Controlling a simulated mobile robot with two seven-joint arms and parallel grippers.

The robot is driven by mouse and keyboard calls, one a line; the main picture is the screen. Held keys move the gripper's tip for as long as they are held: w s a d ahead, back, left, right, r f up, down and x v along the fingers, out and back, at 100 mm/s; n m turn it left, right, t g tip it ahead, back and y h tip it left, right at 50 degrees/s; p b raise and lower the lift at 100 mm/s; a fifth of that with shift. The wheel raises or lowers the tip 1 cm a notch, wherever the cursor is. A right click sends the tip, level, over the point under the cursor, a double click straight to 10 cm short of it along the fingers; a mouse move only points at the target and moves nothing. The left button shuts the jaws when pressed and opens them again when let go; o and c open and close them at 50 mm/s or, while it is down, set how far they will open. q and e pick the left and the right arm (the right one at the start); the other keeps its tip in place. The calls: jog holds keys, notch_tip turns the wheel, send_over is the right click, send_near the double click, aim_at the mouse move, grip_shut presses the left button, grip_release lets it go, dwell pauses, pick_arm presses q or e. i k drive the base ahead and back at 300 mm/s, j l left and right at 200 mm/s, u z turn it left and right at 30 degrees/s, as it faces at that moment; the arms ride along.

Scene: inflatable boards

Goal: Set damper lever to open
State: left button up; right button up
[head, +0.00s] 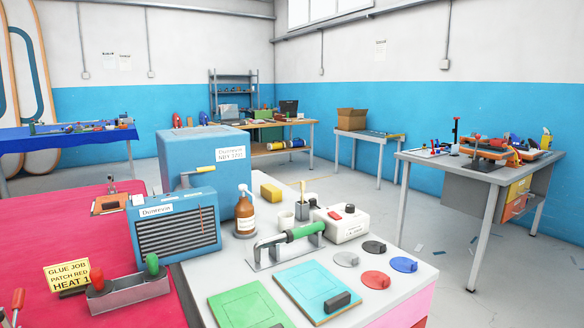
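No part labelled clearly as the damper lever can be read. A blue louvred box (174,240) with a small white label stands at the left-centre, at the edge of the red cloth and grey bench. A thin reddish upright strip (202,220) shows on its front at the right; I cannot tell whether it is a lever or how it is set. A green-handled bar (304,231) lies across metal brackets on the bench. Neither gripper is in view.
A grey block (127,295) with red and green handles and a yellow sign (68,275) sit on the red cloth (62,225). A brown bottle (245,215), a white switch box (341,226), green and blue boards (312,288) and several discs crowd the grey bench.

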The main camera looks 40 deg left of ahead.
aim_at(212, 169)
jog(key=i+l+z, duration=0.15)
jog(key=z, duration=0.25)
jog(key=i+z, duration=0.2)
jog(key=z, duration=0.2)
jog(key=i+l+z, duration=0.1)
jog(key=z, duration=0.25)
jog(key=i+u, duration=0.3)
jog(key=i, duration=0.45)
jog(key=i+l+u, duration=0.15)
jog(key=i+u, duration=0.15)
jog(key=i, duration=0.5)
jog(key=i+u, duration=0.35)
jog(key=i, duration=0.15)
jog(key=i+u, duration=0.3)
jog(key=i, duration=0.2)
jog(key=i+l+u, duration=0.2)
jog(key=i+u, duration=0.15)
jog(key=i+j+u, duration=0.15)
jog(key=i+u, duration=0.15)
jog(key=u, duration=0.15)
jog(key=i+j+u, duration=0.1)
jog(key=i+u, duration=0.55)
jog(key=u, duration=0.2)
jog(key=i+l+u, duration=0.2)
jog(key=u, duration=0.25)
jog(key=i+u, duration=0.55)
jog(key=u, duration=0.2)
jog(key=i+u, duration=0.4)
jog(key=i+l+u, duration=0.15)
jog(key=u, duration=0.2)
